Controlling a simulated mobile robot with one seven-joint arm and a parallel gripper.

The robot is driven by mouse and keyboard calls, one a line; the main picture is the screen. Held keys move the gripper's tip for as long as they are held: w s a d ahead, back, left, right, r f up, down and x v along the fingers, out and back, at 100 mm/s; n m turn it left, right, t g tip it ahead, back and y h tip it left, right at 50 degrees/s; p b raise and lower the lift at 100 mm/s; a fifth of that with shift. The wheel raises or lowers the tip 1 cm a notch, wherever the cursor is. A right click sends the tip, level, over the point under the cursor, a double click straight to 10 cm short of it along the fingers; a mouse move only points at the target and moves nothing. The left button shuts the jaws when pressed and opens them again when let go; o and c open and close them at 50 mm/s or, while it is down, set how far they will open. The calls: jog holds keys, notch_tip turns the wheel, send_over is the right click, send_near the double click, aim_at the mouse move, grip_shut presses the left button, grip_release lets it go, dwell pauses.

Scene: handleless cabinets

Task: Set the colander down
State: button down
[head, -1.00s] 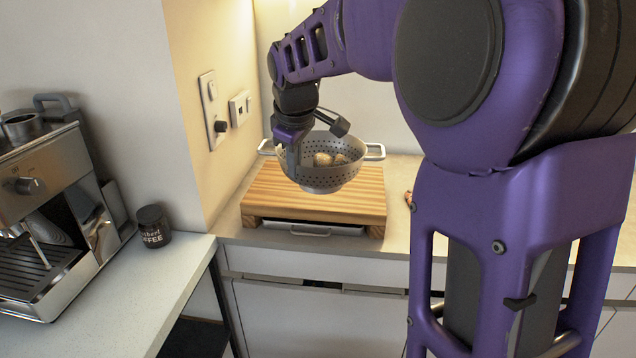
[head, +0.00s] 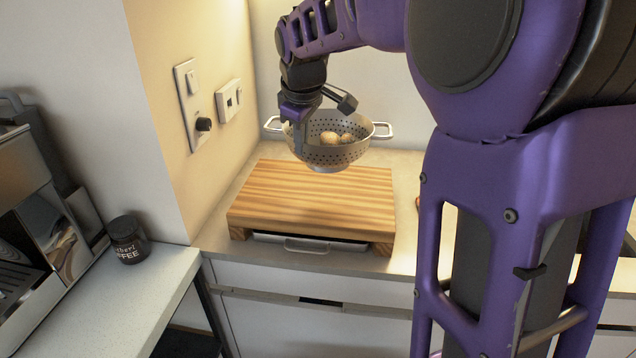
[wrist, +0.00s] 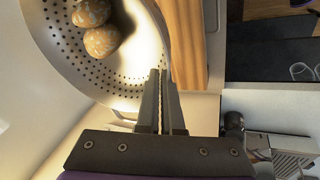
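The metal colander (head: 345,156) has two side handles and holds round brown speckled things, which look like potatoes or eggs (head: 330,138). It hangs roughly level in my gripper (head: 300,135), above the back part of the wooden board (head: 310,193). A gap seems to show between its base and the board. In the wrist view, my gripper (wrist: 163,75) has its two fingers close together on the rim of the colander (wrist: 75,55). The exact grip on the rim is partly hidden by the fingers.
The wooden board stands on the counter over a metal tray with a handle (head: 308,246). A wall with switches (head: 190,100) is close on the left. A coffee jar (head: 127,240) and a coffee machine (head: 30,215) stand on the left counter. The board's front is clear.

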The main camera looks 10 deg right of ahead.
notch_tip(320, 180, down, 10)
jog(key=shift+r+b, duration=0.1)
jog(key=shift+b, duration=0.55)
jog(key=shift+f, duration=0.25)
jog(key=c, duration=1.1)
grip_release()
jog(key=shift+s+r, duration=0.1)
jog(key=shift+r, duration=0.45)
jog(key=p+v, duration=0.1)
jog(key=v, duration=1)
jog(key=shift+d+r, duration=0.1)
jog(key=shift+r, duration=0.05)
